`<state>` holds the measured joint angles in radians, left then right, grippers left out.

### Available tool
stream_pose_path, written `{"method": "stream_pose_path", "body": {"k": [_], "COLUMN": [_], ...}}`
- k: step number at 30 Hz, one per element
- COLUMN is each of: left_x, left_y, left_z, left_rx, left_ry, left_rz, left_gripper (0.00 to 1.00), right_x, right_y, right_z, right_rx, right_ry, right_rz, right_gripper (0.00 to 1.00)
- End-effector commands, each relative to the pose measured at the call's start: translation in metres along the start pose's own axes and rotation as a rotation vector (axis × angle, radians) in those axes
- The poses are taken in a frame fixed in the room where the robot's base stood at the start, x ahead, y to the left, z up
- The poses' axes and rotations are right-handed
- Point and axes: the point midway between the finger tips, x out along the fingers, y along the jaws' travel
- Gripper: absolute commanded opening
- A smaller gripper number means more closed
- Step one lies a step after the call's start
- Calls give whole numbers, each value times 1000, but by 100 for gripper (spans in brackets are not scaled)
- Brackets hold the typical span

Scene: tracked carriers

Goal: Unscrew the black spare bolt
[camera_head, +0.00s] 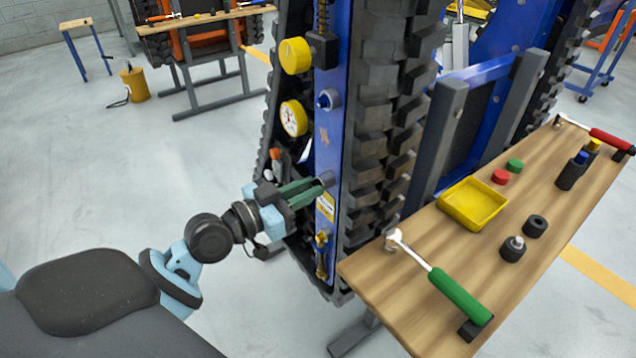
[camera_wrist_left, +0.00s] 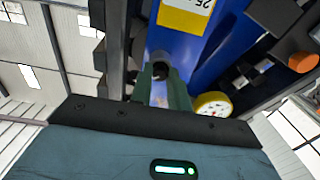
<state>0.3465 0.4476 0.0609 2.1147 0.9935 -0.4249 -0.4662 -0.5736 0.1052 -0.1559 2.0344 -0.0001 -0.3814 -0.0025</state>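A black bolt (camera_head: 326,179) sits on the blue side plate (camera_head: 329,130) of the tracked carrier, and its dark end also shows in the left wrist view (camera_wrist_left: 161,70). My left gripper (camera_head: 312,190) has its two green fingers pointing at the plate, with their tips at the bolt. In the left wrist view the fingers (camera_wrist_left: 162,82) lie on either side of the bolt, with a narrow gap between them. I cannot tell whether they press on it. The fingertips partly hide the bolt. My right gripper is out of view.
A yellow knob (camera_head: 295,56), a gauge (camera_head: 294,118) and a grey-blue fitting (camera_head: 328,99) are above the gripper; a yellow valve (camera_head: 321,240) is below. At right, a wooden bench (camera_head: 420,305) holds a yellow tray (camera_head: 446,207), a green-handled wrench (camera_head: 458,296) and black cylinders (camera_head: 513,249).

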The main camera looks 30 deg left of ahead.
Motion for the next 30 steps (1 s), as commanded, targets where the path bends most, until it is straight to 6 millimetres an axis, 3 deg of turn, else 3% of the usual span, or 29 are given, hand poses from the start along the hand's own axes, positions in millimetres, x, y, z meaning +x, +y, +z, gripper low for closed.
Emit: {"method": "stream_pose_path", "body": {"k": [1, 3, 9, 22, 30], "left_x": [0, 0, 0, 0, 0], "left_y": [0, 0, 0, 0, 0], "left_z": [0, 0, -2, -5, -1], "left_rx": [0, 0, -38, -752, -856], "left_ry": [0, 0, 0, 4, 2], "left_rz": [0, 0, 0, 0, 1], "left_gripper": [10, 1, 0, 0, 0], "right_x": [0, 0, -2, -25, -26], "right_y": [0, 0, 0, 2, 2], "right_z": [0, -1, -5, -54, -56], "right_rx": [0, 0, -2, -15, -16], "right_ry": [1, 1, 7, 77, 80], "right_rz": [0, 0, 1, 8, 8], "right_gripper": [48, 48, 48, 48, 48]}}
